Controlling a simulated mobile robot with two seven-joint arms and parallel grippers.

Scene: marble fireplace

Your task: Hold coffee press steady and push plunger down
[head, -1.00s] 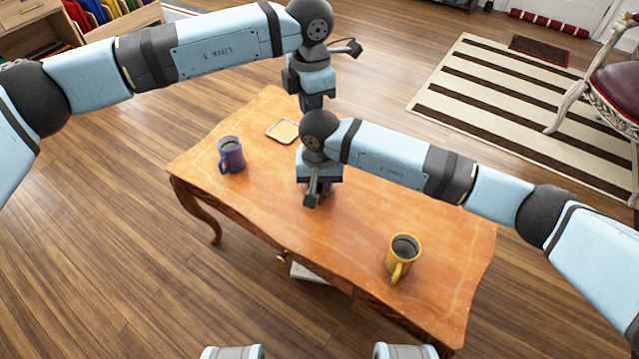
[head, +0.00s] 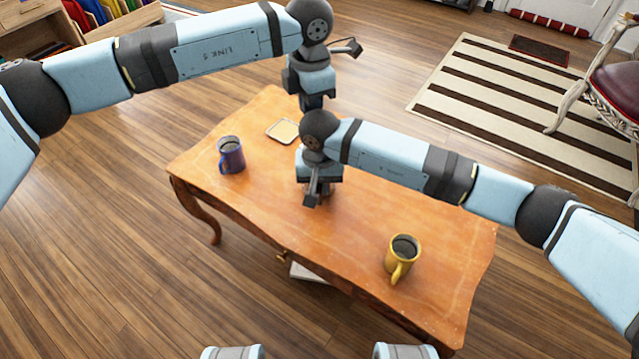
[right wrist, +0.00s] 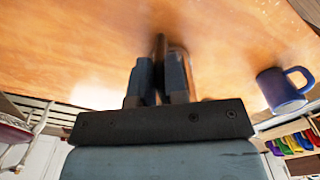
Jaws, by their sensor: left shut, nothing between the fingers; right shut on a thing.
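The coffee press is almost wholly hidden under my right gripper in the head view. In the right wrist view a narrow dark upright piece, seemingly its handle (right wrist: 160,44), stands between the fingertips, with a sliver of shiny body behind. My right gripper (right wrist: 160,75) is shut on that handle, low over the table; it also shows in the head view (head: 319,190). My left gripper (head: 312,102) points down above the table's far edge, shut and empty. Whether it touches the plunger cannot be seen; the plunger itself is hidden.
The wooden table (head: 240,220) carries a purple mug (head: 231,158) at left, a yellow mug (head: 401,256) at front right and a small square tray (head: 283,131) at the back. The table's right half is mostly clear. A chair (head: 615,95) stands far right.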

